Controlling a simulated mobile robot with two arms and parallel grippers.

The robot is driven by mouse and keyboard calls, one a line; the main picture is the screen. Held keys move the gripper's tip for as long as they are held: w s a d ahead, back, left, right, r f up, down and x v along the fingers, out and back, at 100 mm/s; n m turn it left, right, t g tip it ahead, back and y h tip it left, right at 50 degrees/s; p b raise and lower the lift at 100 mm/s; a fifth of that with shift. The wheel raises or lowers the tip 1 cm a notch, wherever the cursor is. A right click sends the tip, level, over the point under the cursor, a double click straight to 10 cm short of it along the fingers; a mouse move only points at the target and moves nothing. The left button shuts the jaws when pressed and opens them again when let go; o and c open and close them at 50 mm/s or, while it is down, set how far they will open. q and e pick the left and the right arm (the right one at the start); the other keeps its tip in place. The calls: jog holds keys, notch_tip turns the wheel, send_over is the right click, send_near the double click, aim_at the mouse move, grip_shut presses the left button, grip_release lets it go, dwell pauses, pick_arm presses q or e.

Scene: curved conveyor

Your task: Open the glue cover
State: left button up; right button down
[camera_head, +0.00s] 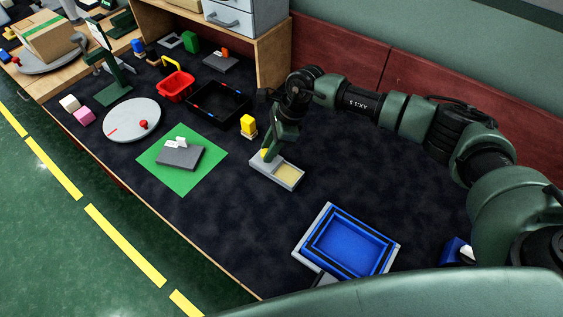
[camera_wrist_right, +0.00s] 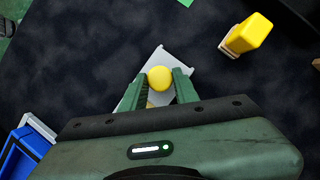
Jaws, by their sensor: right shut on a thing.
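A grey rectangular holder (camera_head: 288,183) with a pale yellow inset lies on the dark table. A round yellow knob (camera_wrist_right: 159,78) is at its far-left end, and the holder's grey surface also shows in the right wrist view (camera_wrist_right: 176,58). I take this to be the glue and its cover, but the cover's edges cannot be told apart. My right gripper (camera_head: 268,154) reaches down onto that end, and its two green fingers (camera_wrist_right: 162,86) are shut on the yellow knob. The fingers partly hide it. My left gripper is not in view.
A yellow block on a light base (camera_head: 248,125) stands close behind the gripper. A blue tray (camera_head: 345,245) lies at the front right. A green mat (camera_head: 155,162) with a grey block (camera_head: 178,156) is at left. A black bin (camera_head: 220,101) stands behind. Table right of the holder is clear.

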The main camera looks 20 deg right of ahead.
aim_at(279, 157)
jog(key=shift+w+a+r, duration=0.1)
jog(key=shift+w, duration=0.15)
jog(key=c, duration=1.1)
grip_release()
jog(key=shift+o, duration=0.2)
jog(key=b+v, duration=0.1)
jog(key=v, duration=0.6)
jog(key=shift+r, duration=0.3)
jog(key=shift+s, duration=0.1)
